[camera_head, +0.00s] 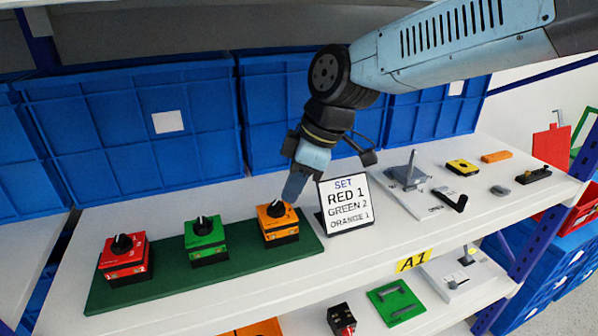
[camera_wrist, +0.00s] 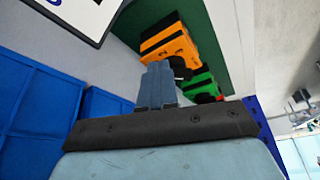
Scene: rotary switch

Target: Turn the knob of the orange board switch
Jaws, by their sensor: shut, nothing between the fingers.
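The orange switch (camera_head: 278,224) stands at the right end of a green board (camera_head: 160,288) on the shelf, with a black knob (camera_head: 276,209) on top. In the wrist view the orange switch (camera_wrist: 168,48) lies just beyond my fingertips. My gripper (camera_head: 291,192) is shut and empty, pointing down at the knob from above and slightly right. In the wrist view my closed fingers (camera_wrist: 158,84) overlap part of the knob, and I cannot tell if they touch it. The green switch (camera_head: 206,240) is in the middle and the red switch (camera_head: 124,259) at the left.
A sign (camera_head: 345,203) reading "SET RED 1 GREEN 2 ORANGE 1" stands right of the orange switch, close to my gripper. Blue crates (camera_head: 140,110) line the back. A grey lever panel (camera_head: 408,176) and small parts lie to the right.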

